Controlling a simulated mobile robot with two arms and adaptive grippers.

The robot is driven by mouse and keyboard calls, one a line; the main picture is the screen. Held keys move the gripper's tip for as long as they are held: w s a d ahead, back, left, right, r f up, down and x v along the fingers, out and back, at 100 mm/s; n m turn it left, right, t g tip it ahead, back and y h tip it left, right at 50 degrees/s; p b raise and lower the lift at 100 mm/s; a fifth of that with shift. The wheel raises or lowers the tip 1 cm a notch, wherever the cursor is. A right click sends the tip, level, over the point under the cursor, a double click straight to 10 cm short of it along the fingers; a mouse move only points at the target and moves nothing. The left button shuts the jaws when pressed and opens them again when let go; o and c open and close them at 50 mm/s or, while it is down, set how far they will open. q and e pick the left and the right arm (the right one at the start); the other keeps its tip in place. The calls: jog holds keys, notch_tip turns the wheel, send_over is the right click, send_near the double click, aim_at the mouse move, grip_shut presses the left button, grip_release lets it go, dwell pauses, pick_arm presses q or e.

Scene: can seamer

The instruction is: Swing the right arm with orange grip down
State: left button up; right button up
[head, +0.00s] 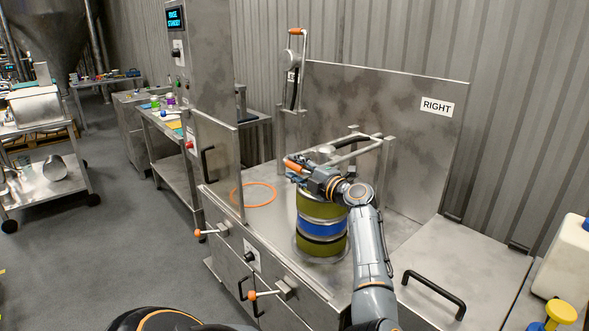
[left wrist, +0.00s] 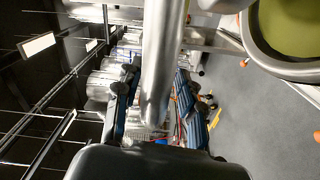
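A metal swing arm (head: 357,149) lies roughly level across the top of the seamer on the right side. Its orange grip (head: 293,164) is at its left end. My left gripper (head: 306,172) is right beside this grip; contact cannot be made out. In the left wrist view a metal tube (left wrist: 163,65) runs between the camera and the spread fingers (left wrist: 155,105), which look open. A second arm with an orange grip (head: 297,31) stands upright on the back left post. A green can with a blue band (head: 321,228) stands below my gripper. My right gripper is out of view.
A RIGHT sign (head: 437,106) is on the back panel (head: 390,110). An orange ring (head: 253,194) lies on the seamer deck. Levers with orange knobs (head: 252,295) stick out in front. A white jug (head: 565,262) stands at the far right.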

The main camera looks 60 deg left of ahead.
pick_arm(q)
jog(key=d, duration=0.6)
jog(key=shift+w+d, duration=0.35)
jog(key=shift+w, duration=0.05)
jog(key=shift+s+f, duration=0.1)
jog(key=shift+f, duration=0.05)
